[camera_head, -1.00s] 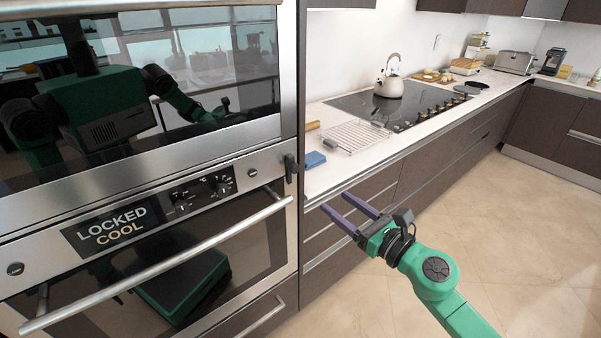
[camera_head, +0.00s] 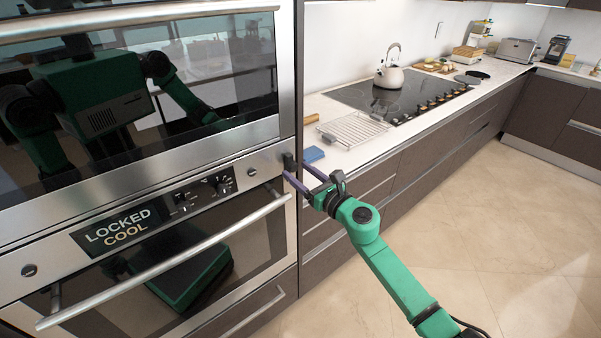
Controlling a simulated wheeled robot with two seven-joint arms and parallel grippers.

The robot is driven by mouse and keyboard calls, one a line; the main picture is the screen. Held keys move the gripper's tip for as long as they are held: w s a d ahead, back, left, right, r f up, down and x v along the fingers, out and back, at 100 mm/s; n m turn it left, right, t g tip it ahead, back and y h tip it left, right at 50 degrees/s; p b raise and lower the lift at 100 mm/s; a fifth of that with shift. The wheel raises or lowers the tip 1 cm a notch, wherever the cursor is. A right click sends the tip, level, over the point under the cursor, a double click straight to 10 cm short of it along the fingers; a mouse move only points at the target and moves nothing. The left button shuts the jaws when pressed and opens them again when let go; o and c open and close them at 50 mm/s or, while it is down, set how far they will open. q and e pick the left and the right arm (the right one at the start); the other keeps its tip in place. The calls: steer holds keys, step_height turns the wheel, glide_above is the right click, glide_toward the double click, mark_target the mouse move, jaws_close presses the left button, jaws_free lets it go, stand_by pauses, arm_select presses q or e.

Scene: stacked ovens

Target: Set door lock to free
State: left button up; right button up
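The lower oven's display (camera_head: 122,225) reads "LOCKED COOL". A small dark latch (camera_head: 289,161), which looks like the door lock, sits at the right edge of the oven's control panel. The oven door, with its long bar handle (camera_head: 165,264), is closed. My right gripper (camera_head: 295,172) is at the oven's right edge, its two purple fingers apart. One fingertip is just below the latch and the other is to its right. I cannot tell whether either touches it. My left gripper is not directly in view.
The upper oven (camera_head: 150,90) is above, its glass reflecting my body. To the right, the counter holds a blue block (camera_head: 312,154), a wire rack (camera_head: 352,130), and a cooktop with a kettle (camera_head: 389,72). The tiled floor (camera_head: 480,240) at right is clear.

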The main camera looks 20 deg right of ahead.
jaws_close()
steer(key=shift+m, duration=0.3)
steer(key=m+p, duration=0.1)
steer(key=m, duration=0.8)
steer(key=shift+p, duration=0.4)
steer(key=m+p, duration=0.1)
steer(key=m, duration=0.3)
steer(key=shift+r, duration=0.1)
steer(key=shift+m+p, duration=0.6)
steer(key=shift+m, duration=1.6)
